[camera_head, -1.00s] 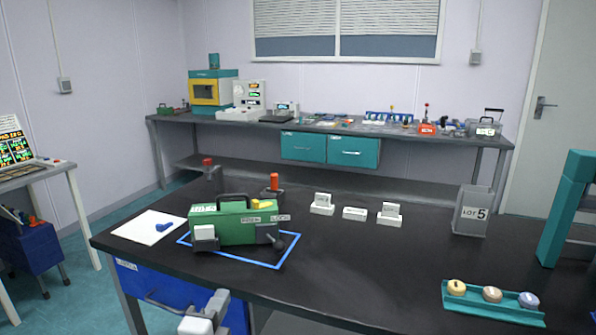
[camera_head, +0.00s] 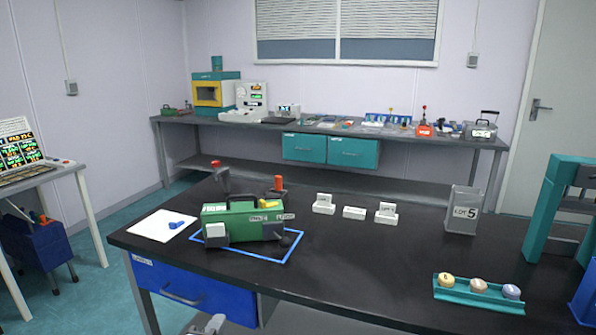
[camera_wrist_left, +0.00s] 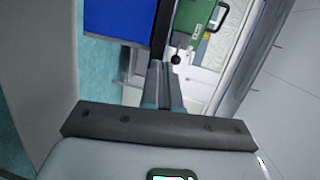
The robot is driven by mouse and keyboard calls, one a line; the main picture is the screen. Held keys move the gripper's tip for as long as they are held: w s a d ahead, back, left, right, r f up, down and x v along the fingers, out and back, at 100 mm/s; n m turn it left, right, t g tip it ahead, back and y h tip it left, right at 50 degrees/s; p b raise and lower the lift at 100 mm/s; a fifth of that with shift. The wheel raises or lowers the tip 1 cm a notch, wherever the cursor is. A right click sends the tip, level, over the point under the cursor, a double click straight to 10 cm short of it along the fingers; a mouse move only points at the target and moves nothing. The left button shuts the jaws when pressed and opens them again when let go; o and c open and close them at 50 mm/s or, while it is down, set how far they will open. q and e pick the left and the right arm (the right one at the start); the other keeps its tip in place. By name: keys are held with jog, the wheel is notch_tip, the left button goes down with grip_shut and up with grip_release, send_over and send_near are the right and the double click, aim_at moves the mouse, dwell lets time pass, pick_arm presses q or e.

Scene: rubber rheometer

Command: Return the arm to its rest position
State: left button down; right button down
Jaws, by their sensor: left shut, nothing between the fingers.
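My left gripper (camera_wrist_left: 163,85) is shut with nothing between its fingers in the left wrist view. In the head view only a grey part of my left arm (camera_head: 206,324) shows at the bottom edge, below the blue drawer (camera_head: 195,295). The blue drawer front also shows in the left wrist view (camera_wrist_left: 118,18). The green device (camera_head: 243,222) stands on the black table inside a blue outline, and part of it shows beyond the fingers (camera_wrist_left: 192,18). My right gripper is not in view.
The black table (camera_head: 350,265) carries white labelled blocks (camera_head: 354,213), a grey LOT 5 bin (camera_head: 464,212) and a teal tray (camera_head: 460,297) with three round pieces. A teal frame (camera_head: 545,205) stands at the right. A side table (camera_head: 45,178) is at the left.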

pick_arm(q)
jog(key=s+f+n+g+p, duration=0.4)
jog(key=s+f+g+p, duration=0.4)
jog(key=f, duration=0.7)
jog(key=s+d+f+n+g+h, duration=0.1)
jog(key=s+d+f+n+g, duration=0.1)
jog(key=s+n, duration=0.6)
jog(key=s+d+f+n+g+h, duration=0.1)
jog(key=s+d+f+n+g, duration=0.1)
jog(key=s+f+n+g, duration=0.3)
jog(key=s+f+n+b, duration=0.1)
jog(key=s+n, duration=0.3)
jog(key=s, duration=0.3)
jog(key=shift+s+d+f+g, duration=0.2)
jog(key=shift+s+d+g, duration=0.1)
jog(key=shift+s+d, duration=0.1)
